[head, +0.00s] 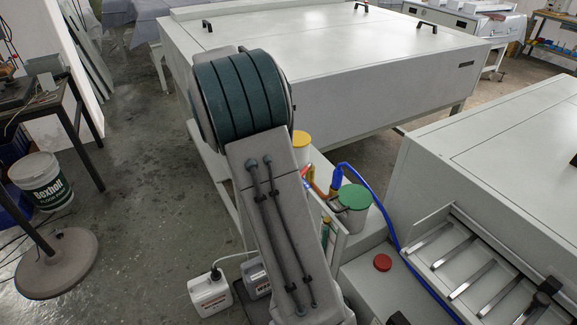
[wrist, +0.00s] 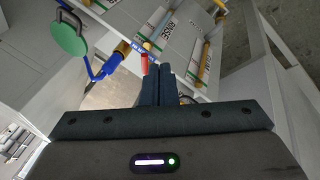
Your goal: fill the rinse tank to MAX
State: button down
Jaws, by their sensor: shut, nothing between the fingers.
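In the wrist view my gripper (wrist: 158,70) is shut and empty, with its fingers together. A red lever-like part (wrist: 144,64) shows right beside the left finger; whether they touch I cannot tell. Left of it are a brass-coloured fitting (wrist: 122,48) and a blue hose (wrist: 98,70). Behind the fingers are white tank fronts with labels (wrist: 169,32) that I cannot read surely, and a yellowish upright tube (wrist: 205,56). My arm hides the gripper there. No liquid level is readable.
A yellow-lidded container (head: 301,140) stands behind the green one. A red button (head: 382,262) sits on the white cabinet at right.

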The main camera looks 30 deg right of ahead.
jog(key=w+d+f+m+g+h, duration=0.2)
jog(key=w+d+f+m+h, duration=0.1)
jog(key=w+d+f, duration=0.3)
jog(key=s+p+x, duration=0.1)
jog(key=p+x, duration=0.2)
jog(key=x, duration=0.7)
jog(key=shift+s+d+r+m, duration=0.2)
jog(key=shift+s+m, duration=0.1)
jog(key=shift+s, duration=0.15)
jog(key=shift+s+f+t+b, duration=0.1)
jog(key=shift+f+t+b, duration=0.15)
jog(key=shift+b, duration=0.2)
jog(key=shift+s+r+n, duration=0.1)
jog(key=shift+r+n, duration=0.05)
jog(key=shift+n, duration=0.25)
